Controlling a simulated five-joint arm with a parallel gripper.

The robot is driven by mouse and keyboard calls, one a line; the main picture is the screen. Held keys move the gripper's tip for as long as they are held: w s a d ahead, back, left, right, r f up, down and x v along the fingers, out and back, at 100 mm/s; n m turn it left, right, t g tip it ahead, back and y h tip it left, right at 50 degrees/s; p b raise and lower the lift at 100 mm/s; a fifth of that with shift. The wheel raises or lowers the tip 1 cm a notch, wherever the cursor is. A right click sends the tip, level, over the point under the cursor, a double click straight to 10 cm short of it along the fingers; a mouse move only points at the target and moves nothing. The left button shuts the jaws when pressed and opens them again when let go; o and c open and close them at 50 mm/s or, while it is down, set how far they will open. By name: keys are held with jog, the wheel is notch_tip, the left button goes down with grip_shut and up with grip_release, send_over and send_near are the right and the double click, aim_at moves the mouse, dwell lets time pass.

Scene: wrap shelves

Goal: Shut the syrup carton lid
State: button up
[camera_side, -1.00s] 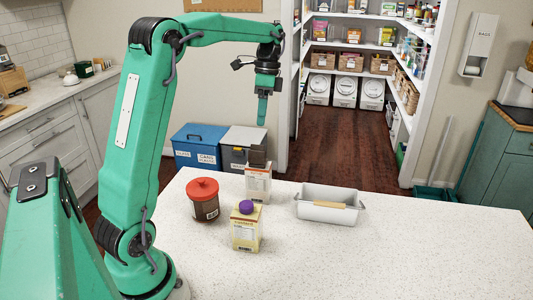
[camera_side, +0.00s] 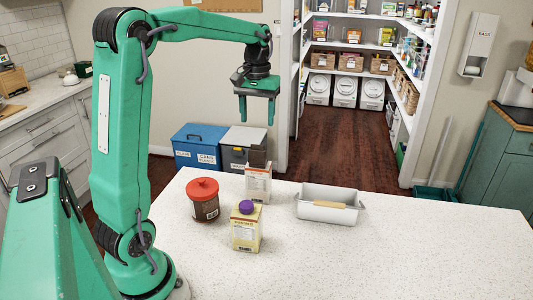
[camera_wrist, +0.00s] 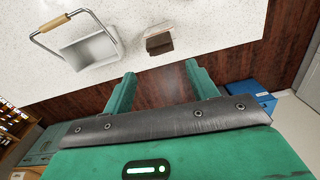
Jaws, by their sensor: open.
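The syrup carton, a white carton with an orange-brown printed label (camera_side: 258,186), stands upright on the counter behind the other goods. Its brown lid (camera_side: 257,158) stands raised at the back of its top, so the carton looks open. In the wrist view the brown lid (camera_wrist: 158,42) shows just beyond the fingers, with the counter around it. My gripper (camera_side: 256,121) is open and empty, above and behind the carton. Its two fingers point down, apart from the lid. In the wrist view the gripper (camera_wrist: 161,86) has a wide gap between its fingers.
A yellow carton with a purple cap (camera_side: 246,229) and a brown jar with a red lid (camera_side: 204,201) stand in front and left. A white basket with a wooden handle (camera_side: 326,212) sits to the right. The right side of the counter (camera_side: 440,250) is clear.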

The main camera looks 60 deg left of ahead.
aim_at(257, 154)
jog(key=shift+s+n, duration=0.1)
jog(key=shift+n, duration=0.5)
jog(key=shift+f, duration=3.9)
jog(key=c, duration=1)
